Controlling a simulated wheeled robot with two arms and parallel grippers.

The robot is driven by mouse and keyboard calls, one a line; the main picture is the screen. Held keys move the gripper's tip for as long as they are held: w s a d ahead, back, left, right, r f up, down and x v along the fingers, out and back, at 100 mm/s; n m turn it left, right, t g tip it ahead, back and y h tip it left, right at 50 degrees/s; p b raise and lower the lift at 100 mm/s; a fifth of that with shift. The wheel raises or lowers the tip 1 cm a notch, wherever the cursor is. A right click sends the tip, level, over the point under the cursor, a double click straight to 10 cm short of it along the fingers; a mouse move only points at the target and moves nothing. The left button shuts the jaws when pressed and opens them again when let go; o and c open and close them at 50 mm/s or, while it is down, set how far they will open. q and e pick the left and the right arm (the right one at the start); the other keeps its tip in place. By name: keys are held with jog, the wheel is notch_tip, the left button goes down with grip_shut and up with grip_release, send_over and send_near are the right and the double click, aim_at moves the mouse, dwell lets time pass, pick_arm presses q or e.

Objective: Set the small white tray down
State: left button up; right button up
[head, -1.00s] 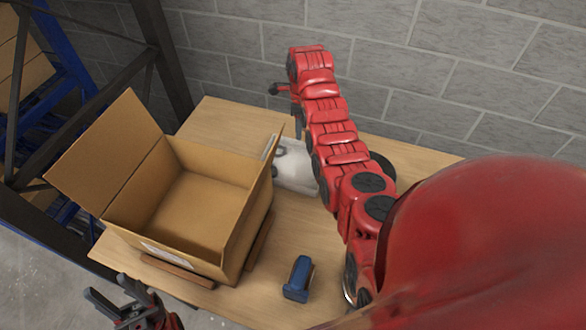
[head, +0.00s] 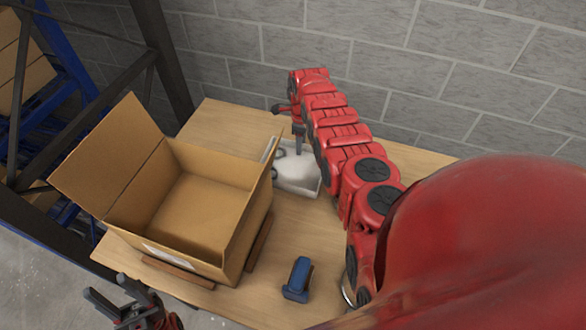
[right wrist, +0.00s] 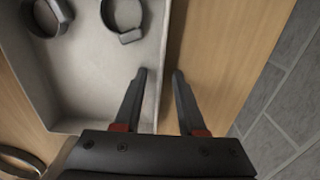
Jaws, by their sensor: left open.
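The small white tray (head: 300,180) rests on the table, behind and right of the cardboard box. Dark rings lie in it; two show in the right wrist view, where the tray (right wrist: 88,75) fills the upper left. My right gripper (head: 299,150) reaches down at the tray's far side. In the right wrist view my right gripper (right wrist: 160,75) is open: one finger is over the tray's inside, the other over the wood outside, with the side wall in the gap. My left gripper (head: 109,286) is open and empty, off the table's front left corner.
An open cardboard box (head: 200,210) stands on the left of the table (head: 225,120). A blue tool (head: 298,278) lies near the front. A metal ring (right wrist: 22,160) lies beside the tray. A grey block wall (head: 430,75) closes the back.

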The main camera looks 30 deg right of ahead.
grip_shut()
dwell(1.4)
